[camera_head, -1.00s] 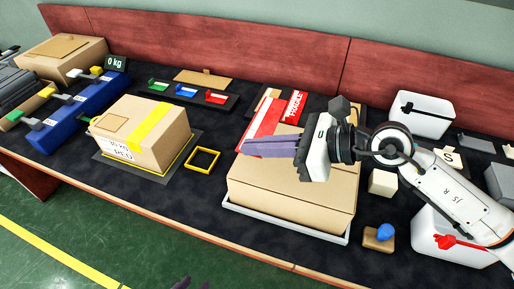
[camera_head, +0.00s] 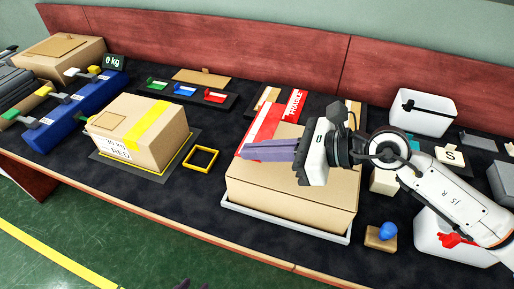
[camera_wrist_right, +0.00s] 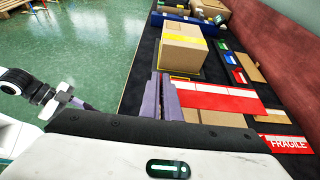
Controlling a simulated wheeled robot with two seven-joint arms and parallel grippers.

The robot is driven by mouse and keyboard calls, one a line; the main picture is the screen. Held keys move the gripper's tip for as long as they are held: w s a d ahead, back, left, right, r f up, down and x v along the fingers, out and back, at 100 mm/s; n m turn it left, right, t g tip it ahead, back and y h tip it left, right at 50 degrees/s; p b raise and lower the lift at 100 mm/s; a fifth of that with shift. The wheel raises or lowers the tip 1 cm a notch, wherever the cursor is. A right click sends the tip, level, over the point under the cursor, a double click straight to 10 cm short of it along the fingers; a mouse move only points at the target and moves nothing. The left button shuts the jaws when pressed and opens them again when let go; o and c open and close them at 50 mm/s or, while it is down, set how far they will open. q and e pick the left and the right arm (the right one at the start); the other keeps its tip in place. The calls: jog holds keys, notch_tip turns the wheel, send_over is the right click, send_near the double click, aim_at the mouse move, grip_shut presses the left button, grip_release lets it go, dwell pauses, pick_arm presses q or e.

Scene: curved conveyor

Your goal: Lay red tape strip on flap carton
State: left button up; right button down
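A red strip with white bands (camera_head: 262,122) lies at the back of the large brown carton (camera_head: 290,186); the strip also shows right of the fingers in the right wrist view (camera_wrist_right: 222,98). My right gripper (camera_head: 243,151) is over this carton's far left part, its purple fingers pointing left and close together. In the right wrist view the fingers (camera_wrist_right: 161,76) show at most a narrow gap, and the strip appears beside one finger. Whether they grip it is unclear. A smaller carton with a yellow band (camera_head: 146,132) stands left. My left gripper (camera_head: 190,285) barely shows at the bottom edge.
The large carton sits in a white tray (camera_head: 285,229). A yellow square frame (camera_head: 201,159) lies between the cartons. A FRAGILE label (camera_head: 296,103) lies behind. A blue-knobbed block (camera_head: 381,237) and white bins (camera_head: 422,112) stand right. Dark mat is clear at the front.

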aim_at(257, 161)
jog(key=shift+f+b, duration=1.45)
jog(key=shift+f, duration=0.5)
jog(key=shift+f+b, duration=0.8)
jog(key=shift+f, duration=0.3)
jog(key=c, duration=1.9)
grip_release()
